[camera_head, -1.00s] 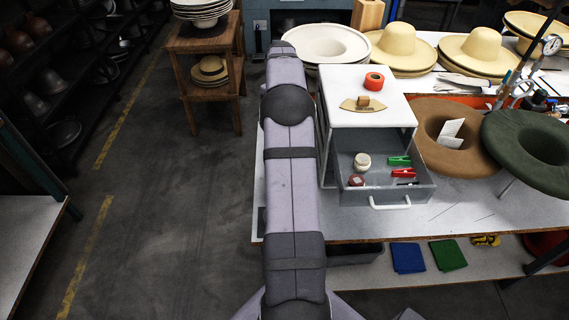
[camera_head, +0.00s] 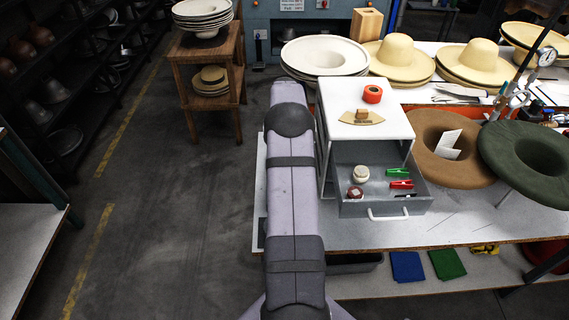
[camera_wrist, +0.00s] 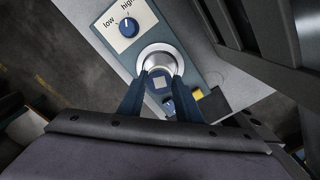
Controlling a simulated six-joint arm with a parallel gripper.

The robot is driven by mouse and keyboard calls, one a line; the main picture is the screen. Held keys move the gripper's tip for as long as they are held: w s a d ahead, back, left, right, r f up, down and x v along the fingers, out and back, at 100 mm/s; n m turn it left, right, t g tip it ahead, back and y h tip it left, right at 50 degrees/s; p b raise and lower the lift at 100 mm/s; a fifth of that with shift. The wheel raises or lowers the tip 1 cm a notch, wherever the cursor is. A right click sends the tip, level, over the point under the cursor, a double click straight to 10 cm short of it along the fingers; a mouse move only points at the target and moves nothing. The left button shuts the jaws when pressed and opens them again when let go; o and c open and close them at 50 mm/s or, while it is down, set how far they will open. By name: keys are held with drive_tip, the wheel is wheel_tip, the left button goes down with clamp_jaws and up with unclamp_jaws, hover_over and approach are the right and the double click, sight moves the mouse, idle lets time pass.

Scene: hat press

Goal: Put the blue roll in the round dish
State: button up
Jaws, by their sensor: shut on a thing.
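In the wrist view, my gripper (camera_wrist: 157,88) has its two dark blue fingers closed on a small round dark blue piece with a pale square in its middle, which I take to be the blue roll (camera_wrist: 160,91). Just beyond it is a round, shiny, pale-rimmed thing, apparently the round dish (camera_wrist: 160,49), on a pale blue-grey panel. The roll overlaps the dish's near edge in the picture; I cannot tell whether they touch. In the head view my arm hides the gripper, the roll and the dish.
A low/high dial (camera_wrist: 128,27) is beside the dish. In the head view, a white cabinet (camera_head: 345,150) with an open drawer (camera_head: 372,209) stands right of my arm, an orange roll (camera_head: 373,94) on top. Brown (camera_head: 447,157) and green (camera_head: 541,155) hats lie farther right.

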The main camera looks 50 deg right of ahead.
drive_tip(key=shift+f+p, duration=0.65)
drive_tip(key=shift+f, duration=1.2)
drive_tip(key=shift+f, duration=0.15)
drive_tip(key=o, duration=1)
drive_tip(key=shift+o, duration=0.2)
